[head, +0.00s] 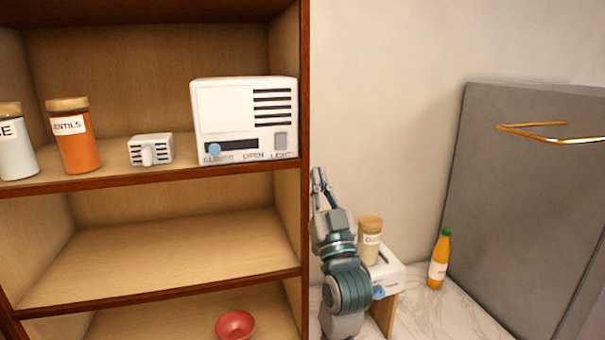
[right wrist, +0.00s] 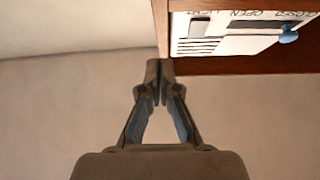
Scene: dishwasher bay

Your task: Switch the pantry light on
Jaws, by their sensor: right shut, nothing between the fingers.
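A white panel box (head: 243,120) stands on the upper shelf at its right end, marked CLOSED, OPEN and LIGHT. A blue knob (head: 214,149) sits at the CLOSED end of its dark slot. A grey rocker switch (head: 280,141) is above the word LIGHT. In the right wrist view the box (right wrist: 240,35) appears upside down, with the blue knob (right wrist: 288,35) at right. My right gripper (head: 317,172) is shut and empty, just right of the shelf's side wall and a little below the box, apart from the switch. My left gripper is not in view.
The shelf's upright side edge (head: 305,110) stands between my right gripper and the box. A small white device (head: 151,149) and an orange lentils jar (head: 71,135) share the shelf. A lidded jar (head: 369,240), an orange bottle (head: 439,258) and a grey cabinet (head: 535,200) are at right.

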